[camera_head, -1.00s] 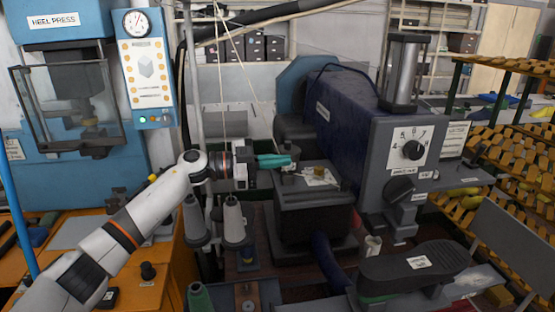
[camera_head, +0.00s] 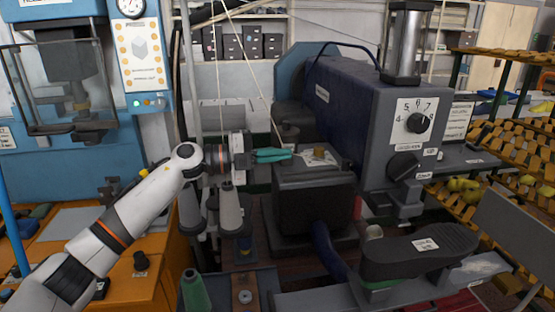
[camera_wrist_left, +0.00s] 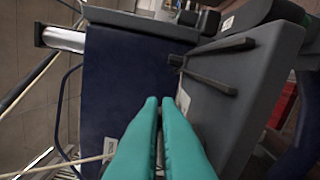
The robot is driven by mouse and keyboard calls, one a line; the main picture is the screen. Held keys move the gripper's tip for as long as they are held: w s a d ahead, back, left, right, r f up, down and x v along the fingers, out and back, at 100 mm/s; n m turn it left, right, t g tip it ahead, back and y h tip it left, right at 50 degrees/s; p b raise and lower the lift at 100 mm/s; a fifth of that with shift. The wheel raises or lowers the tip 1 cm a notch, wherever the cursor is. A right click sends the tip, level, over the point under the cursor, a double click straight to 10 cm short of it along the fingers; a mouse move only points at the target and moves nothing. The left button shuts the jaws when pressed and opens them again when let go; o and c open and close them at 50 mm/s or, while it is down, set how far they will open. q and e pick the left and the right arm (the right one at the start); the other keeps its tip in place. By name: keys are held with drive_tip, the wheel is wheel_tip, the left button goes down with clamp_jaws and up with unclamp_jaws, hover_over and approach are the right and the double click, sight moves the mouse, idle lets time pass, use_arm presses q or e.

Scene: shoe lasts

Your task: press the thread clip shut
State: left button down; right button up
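My left gripper (camera_head: 289,154) has teal fingers. It reaches from the left over the left back edge of a dark block with a grey top (camera_head: 290,177), in front of the blue machine. In the left wrist view the fingertips (camera_wrist_left: 159,101) lie side by side with only a thin gap and nothing visible between them. Ahead of them, a dark two-pronged piece (camera_wrist_left: 222,72) stands on a grey surface, its prongs spread apart. It may be the thread clip, but I cannot be sure. The fingertips look apart from it. My right gripper is not in view.
The blue machine (camera_head: 345,105) with a dial stands right of my gripper. Thread cones (camera_head: 231,210) stand below my left wrist, and pale threads (camera_head: 262,88) hang above it. A black last-shaped piece (camera_head: 420,250) sits at front right. A heel press (camera_head: 60,85) stands left.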

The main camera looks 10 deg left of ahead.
use_arm(q)
drive_tip(key=shift+f+m+b, duration=0.4)
drive_tip(key=shift+m+b, duration=0.45)
drive_tip(key=shift+m, duration=0.35)
drive_tip(key=c, duration=2.1)
unclamp_jaws()
drive_tip(key=shift+o, duration=0.8)
drive_tip(key=b+v, duration=0.4)
drive_tip(key=v, duration=0.8)
